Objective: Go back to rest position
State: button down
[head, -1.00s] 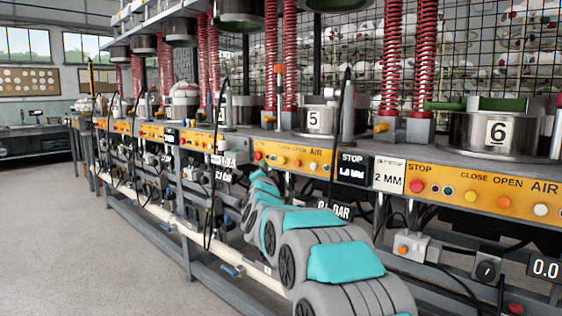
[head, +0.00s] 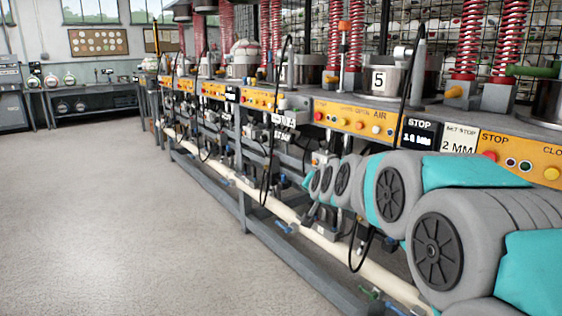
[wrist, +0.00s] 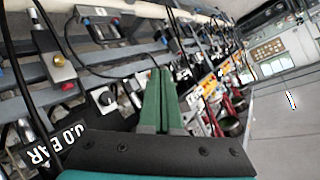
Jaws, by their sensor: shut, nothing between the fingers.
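My gripper (wrist: 159,98) shows in the wrist view as two green fingers side by side, shut with nothing between them. It points along the front of the press bench, close to the hoses, valves and boxes under it. In the head view my grey and teal arm reaches from the lower right toward the bench front, and the gripper itself cannot be made out there. The press station marked 5 (head: 378,82) stands on the bench beyond the arm.
The bench's orange button panel (head: 354,117) runs along its front edge. Black cables hang below it, and a cream pipe (head: 285,212) runs low along the frame. Open grey floor (head: 130,210) lies to the left. A dark side table (head: 97,97) stands at the far left.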

jog(key=s+d+f+n+g, duration=0.2)
jog(key=s+f+g, duration=0.2)
jog(key=s, duration=1.3)
jog(key=s+d+f+n+g+h, duration=0.1)
jog(key=s+f+g, duration=0.4)
jog(key=s, duration=1.2)
jog(key=s+d+f+n+g+h+p, duration=0.1)
jog(key=s+d+f+g, duration=0.3)
jog(key=s, duration=1.2)
notch_tip(320, 180, down, 3)
jog(key=shift+s+f+n+g, duration=0.2)
jog(key=shift+s+n+g, duration=0.3)
jog(key=shift+n, duration=0.4)
jog(key=shift+w, duration=0.15)
